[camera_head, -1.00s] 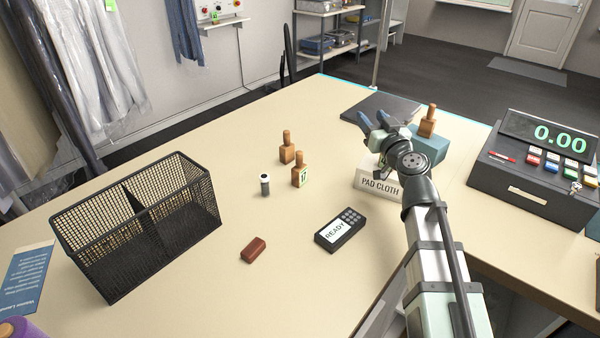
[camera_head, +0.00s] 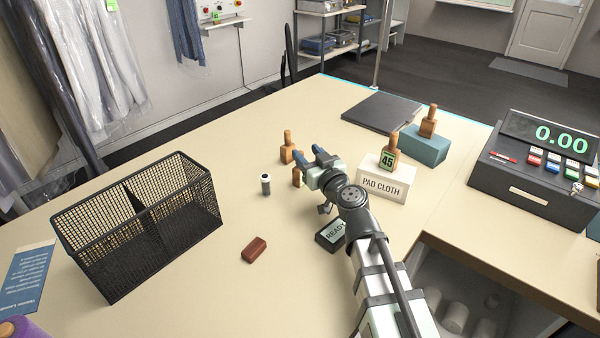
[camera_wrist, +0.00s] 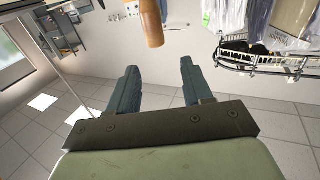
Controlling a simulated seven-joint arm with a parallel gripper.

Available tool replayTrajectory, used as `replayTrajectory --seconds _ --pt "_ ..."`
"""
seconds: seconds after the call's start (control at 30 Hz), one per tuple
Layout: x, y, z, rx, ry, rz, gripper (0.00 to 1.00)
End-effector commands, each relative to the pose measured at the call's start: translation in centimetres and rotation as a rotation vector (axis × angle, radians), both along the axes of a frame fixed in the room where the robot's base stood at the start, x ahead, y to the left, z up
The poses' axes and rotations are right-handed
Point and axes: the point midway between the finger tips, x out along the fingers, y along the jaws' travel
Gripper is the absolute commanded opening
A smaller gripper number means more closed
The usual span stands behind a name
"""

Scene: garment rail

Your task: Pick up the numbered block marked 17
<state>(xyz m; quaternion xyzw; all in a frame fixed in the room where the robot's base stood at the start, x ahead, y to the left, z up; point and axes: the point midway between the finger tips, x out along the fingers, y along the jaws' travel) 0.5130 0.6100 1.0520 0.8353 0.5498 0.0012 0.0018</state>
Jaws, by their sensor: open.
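The block marked 17 (camera_head: 297,179) is a small wooden block with a knobbed handle on the table. In the head view my gripper hides most of it, its number included. My gripper (camera_head: 309,156) is over and just right of it, jaws apart and empty. In the wrist view the two blue-grey fingers (camera_wrist: 158,82) are spread. A rounded wooden handle (camera_wrist: 152,28) shows beyond the fingertips, apart from them; no number is visible on it.
A similar block (camera_head: 287,148) stands close behind. Block 45 (camera_head: 389,155) stands on the PAD CLOTH box (camera_head: 383,185), another block (camera_head: 428,122) on a blue box (camera_head: 425,146). A dark cylinder (camera_head: 265,184), red-brown piece (camera_head: 254,250), card terminal (camera_head: 328,237) and mesh basket (camera_head: 140,235) lie around.

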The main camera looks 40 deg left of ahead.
Motion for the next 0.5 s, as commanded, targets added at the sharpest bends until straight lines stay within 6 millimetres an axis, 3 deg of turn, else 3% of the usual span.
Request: replayTrajectory --seconds 0.5 --pt "0.0 0.0 -2.6 -0.001 0.001 0.000 0.50"
